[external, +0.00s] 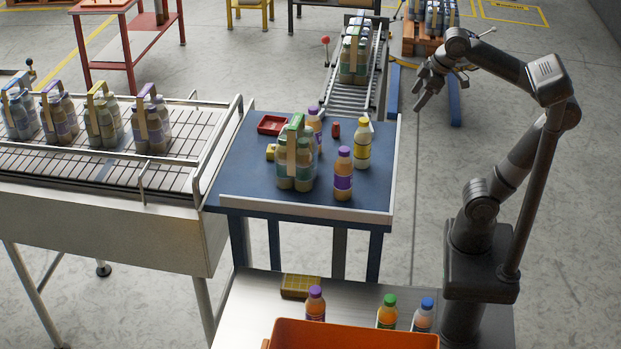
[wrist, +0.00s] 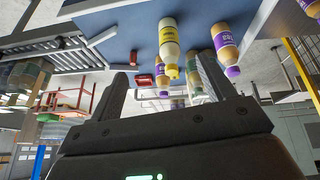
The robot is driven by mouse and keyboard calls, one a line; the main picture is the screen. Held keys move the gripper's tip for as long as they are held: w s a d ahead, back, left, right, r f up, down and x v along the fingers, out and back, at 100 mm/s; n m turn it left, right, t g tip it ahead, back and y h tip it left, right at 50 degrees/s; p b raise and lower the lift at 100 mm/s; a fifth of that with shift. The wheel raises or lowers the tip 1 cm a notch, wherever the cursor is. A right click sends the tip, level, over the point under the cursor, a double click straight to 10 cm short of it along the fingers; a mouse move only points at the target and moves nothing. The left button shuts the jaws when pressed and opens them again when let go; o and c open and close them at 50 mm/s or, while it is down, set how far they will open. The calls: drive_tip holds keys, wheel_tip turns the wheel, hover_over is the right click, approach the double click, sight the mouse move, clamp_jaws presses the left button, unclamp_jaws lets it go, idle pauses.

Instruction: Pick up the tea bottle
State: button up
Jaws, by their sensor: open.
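No label reads clearly as tea, so I cannot tell which bottle is the tea bottle. On the blue table (external: 235,180) stand a yellow-capped bottle with a yellow label (external: 362,142), a purple-capped bottle (external: 343,174) in front of it, and another purple-capped bottle (external: 314,120) behind the green-handled pack. My gripper (external: 417,98) is open and empty, in the air right of the table. In the wrist view the scene appears upside down; the yellow-labelled bottle (wrist: 168,42) and a purple-labelled bottle (wrist: 225,48) show beyond the open fingers (wrist: 165,78).
A green-handled bottle pack (external: 294,158), a red tray (external: 272,124) and a small red item (external: 335,131) share the table. Nearer are an orange bin (external: 350,335) and green-capped (external: 387,311) and blue-capped (external: 424,315) bottles. A roller conveyor (external: 350,97) lies behind.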

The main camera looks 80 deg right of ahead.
drive_tip(key=w+f+n+g+h, duration=0.2)
drive_tip(key=w+f+n+h, duration=0.15)
drive_tip(key=w+n, duration=0.3)
wheel_tip(320, 180, up, 4)
drive_tip(key=n+t+h, duration=0.9)
drive_tip(key=n+t, duration=0.1)
drive_tip(key=n, duration=1)
hover_over(350, 174)
drive_tip(key=v, duration=0.6)
wheel_tip(350, 174, down, 17)
drive_tip(key=x, duration=0.4)
drive_tip(key=shift+d+f, duration=0.2)
drive_tip(key=shift+f, duration=0.2)
drive_tip(key=shift+x, duration=3.2)
drive_tip(key=shift+w+a+f, duration=0.15)
drive_tip(key=shift+c, duration=0.3)
